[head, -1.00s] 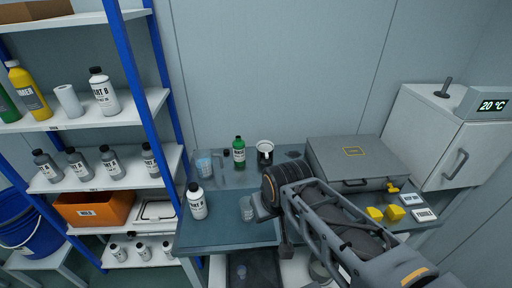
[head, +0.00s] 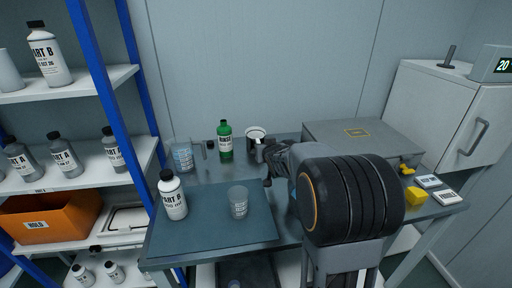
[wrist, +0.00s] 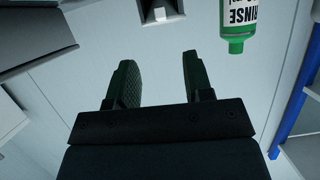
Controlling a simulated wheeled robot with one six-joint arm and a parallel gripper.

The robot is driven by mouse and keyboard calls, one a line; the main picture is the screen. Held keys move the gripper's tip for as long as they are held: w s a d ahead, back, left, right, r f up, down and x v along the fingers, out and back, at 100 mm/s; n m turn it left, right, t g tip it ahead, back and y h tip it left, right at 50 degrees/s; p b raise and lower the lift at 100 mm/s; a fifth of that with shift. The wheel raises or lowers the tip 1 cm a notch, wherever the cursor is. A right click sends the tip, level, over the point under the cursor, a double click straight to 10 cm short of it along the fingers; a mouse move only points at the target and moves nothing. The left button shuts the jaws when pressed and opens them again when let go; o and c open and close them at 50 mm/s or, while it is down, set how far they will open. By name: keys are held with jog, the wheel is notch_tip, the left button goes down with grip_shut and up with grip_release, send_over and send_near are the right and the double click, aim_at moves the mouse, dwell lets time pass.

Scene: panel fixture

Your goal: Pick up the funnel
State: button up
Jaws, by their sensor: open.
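My gripper (head: 263,160) is over the back middle of the bench, partly hidden in the head view by my own arm. In the wrist view, its two dark fingers (wrist: 157,68) are apart with nothing between them. A white round-rimmed item (head: 256,133) stands at the back of the bench, just beyond my gripper. It may be the funnel, but its lower part is hidden and I cannot tell for sure. A white piece with a dark opening (wrist: 160,10) is cut off at the wrist view's top edge, beyond the fingers.
A green rinse bottle (head: 225,142) stands left of my gripper; it also shows in the wrist view (wrist: 238,22). A clear cup (head: 238,203), a white bottle (head: 173,197) and a jug (head: 183,158) are further left. A grey case (head: 365,145) lies right. The mat (head: 210,228) has bare room.

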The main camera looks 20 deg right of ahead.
aim_at(259, 142)
jog(key=x, duration=1.2)
jog(key=shift+w+a+r, duration=0.1)
jog(key=shift+r, duration=0.05)
jog(key=shift+c, duration=0.3)
grip_shut()
